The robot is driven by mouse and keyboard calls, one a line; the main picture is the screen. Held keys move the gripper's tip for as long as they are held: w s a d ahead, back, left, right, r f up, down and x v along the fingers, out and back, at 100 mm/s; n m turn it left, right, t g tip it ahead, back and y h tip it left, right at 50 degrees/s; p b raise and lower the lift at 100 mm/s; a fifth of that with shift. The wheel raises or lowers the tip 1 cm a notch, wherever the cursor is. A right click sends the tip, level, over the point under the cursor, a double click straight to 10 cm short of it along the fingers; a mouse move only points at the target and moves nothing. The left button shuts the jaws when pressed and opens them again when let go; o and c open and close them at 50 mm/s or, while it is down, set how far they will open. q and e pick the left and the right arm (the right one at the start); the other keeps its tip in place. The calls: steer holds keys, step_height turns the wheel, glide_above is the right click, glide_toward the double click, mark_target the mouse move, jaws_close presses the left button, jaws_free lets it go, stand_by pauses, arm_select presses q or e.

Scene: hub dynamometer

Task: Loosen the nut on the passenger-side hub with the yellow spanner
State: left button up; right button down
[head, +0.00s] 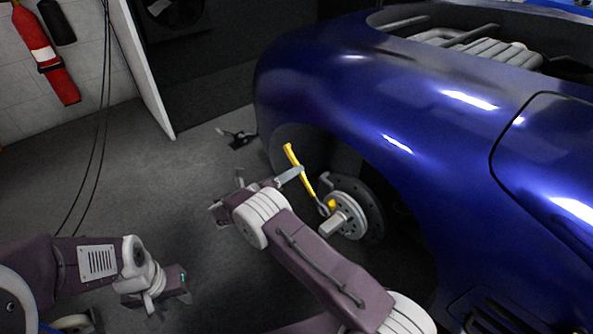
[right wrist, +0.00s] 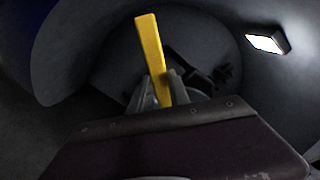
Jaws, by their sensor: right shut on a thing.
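The yellow spanner (head: 298,168) slants from upper left down to the wheel hub (head: 345,216) inside the blue car's wheel arch. Its lower end is at the hub's face; I cannot tell whether it sits around the nut, which is too small to make out. My right gripper (head: 290,177) is shut on the spanner's shaft.
The blue car body (head: 340,95) overhangs the hub, with an open engine bay at the top right. A dark brake disc (head: 372,208) sits behind the hub. A fire extinguisher (head: 45,52) and hanging cables (head: 104,110) are at the left wall. The grey floor at left is mostly clear.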

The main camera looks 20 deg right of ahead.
steer(key=v, duration=0.3)
stand_by(0.4)
steer(key=shift+r, duration=0.15)
steer(key=s+a+r+n+t+p, duration=0.1)
steer(key=s+a+r+p, duration=0.1)
steer(key=a+r+p, duration=0.35)
steer(key=s+d+n+t+y+p, duration=0.15)
steer(key=s+d, duration=0.25)
steer(key=s, duration=0.4)
steer(key=s+d+n+t+y, duration=0.1)
steer(key=s+d+t, duration=0.1)
steer(key=s+d, duration=0.45)
step_height(320, 180, up, 32)
steer(key=s+a+p, duration=0.1)
steer(key=a+p, duration=0.1)
steer(key=p, duration=3.6)
steer(key=shift+s, duration=0.15)
